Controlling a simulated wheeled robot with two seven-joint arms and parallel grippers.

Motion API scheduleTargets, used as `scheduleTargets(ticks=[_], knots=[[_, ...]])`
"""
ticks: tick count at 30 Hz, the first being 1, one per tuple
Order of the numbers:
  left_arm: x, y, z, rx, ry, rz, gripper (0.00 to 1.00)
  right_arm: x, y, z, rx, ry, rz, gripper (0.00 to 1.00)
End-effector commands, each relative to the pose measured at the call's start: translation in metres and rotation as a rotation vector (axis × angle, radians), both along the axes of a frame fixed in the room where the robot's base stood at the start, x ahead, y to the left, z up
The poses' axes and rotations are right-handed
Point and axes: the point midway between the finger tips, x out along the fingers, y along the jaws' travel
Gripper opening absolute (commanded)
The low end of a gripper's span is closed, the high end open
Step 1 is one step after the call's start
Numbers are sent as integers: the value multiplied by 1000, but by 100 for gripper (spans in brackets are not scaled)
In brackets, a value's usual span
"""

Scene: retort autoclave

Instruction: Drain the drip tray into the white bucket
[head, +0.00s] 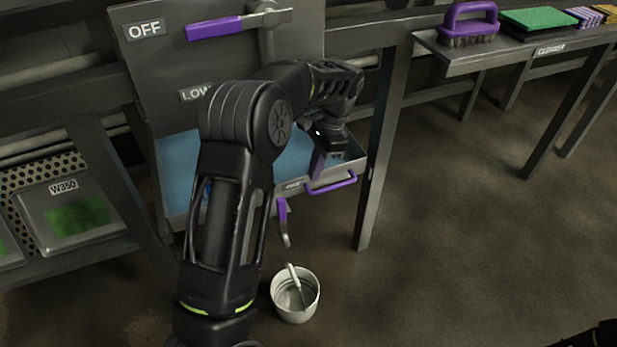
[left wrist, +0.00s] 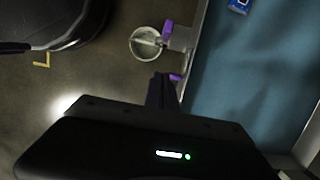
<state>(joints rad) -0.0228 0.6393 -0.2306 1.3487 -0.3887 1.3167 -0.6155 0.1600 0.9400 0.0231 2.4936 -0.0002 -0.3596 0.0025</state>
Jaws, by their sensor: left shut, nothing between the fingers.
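The drip tray (head: 350,168) holds blue liquid and has a purple handle (head: 332,184) on its front; the tray rim (left wrist: 192,75) also shows in the left wrist view. A drain valve with a purple lever (head: 282,215) hangs at the tray's front; the lever also shows in the left wrist view (left wrist: 168,28). The white bucket (head: 296,311) stands on the floor below the valve, and is seen from above in the left wrist view (left wrist: 134,46). My left gripper (left wrist: 161,90) is shut and empty, close to the tray's front edge.
A panel (head: 160,60) marked OFF with another purple lever (head: 214,28) stands behind the tray. A shelf at the right carries a purple brush (head: 470,20) and a green pad (head: 540,20). A table leg (head: 378,170) stands right of the tray. Floor at the right is clear.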

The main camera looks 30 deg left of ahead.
Motion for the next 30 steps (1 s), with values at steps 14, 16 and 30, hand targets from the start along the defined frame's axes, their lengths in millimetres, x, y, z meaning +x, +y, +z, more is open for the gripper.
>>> scheduleTargets(ticks=[14, 16, 30], knots=[[-18, 12, -89, 0, 4, 0, 0, 8, -7, -31, -11, -13, -18, 36], [-26, 19, -89, 1, 0, 3, 0, 9, -9, -33, -13, -15, -20, 36], [-51, 35, -86, -1, 1, 0, 0, 11, -11, -40, -16, -18, -25, 36]])
